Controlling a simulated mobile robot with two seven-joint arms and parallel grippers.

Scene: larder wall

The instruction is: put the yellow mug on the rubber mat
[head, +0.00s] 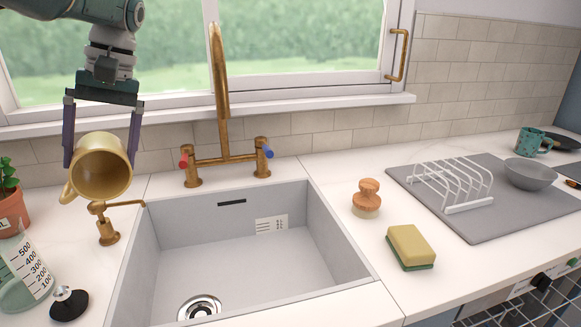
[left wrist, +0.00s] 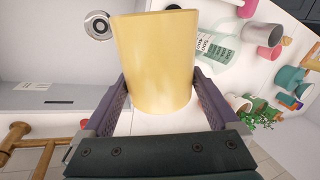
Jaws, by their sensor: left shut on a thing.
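The yellow mug (head: 101,172) is in the air at the left of the head view, left of the tap and near the sink's back left corner. It is tilted, with its open mouth towards the head camera and its handle at lower left. My left gripper (head: 101,150) points down and is shut on the mug, one finger on each side. The mug's yellow wall (left wrist: 155,60) fills the space between the fingers in the left wrist view. The grey rubber mat (head: 500,217) lies on the counter right of the sink. My right gripper is not in view.
A white rack (head: 452,186) and a grey bowl (head: 530,174) stand on the mat; its front part is bare. A teal mug (head: 528,142) is near its back edge. A brush (head: 367,197) and sponge (head: 410,246) lie between sink and mat. A brass tap (head: 222,100) rises behind the sink.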

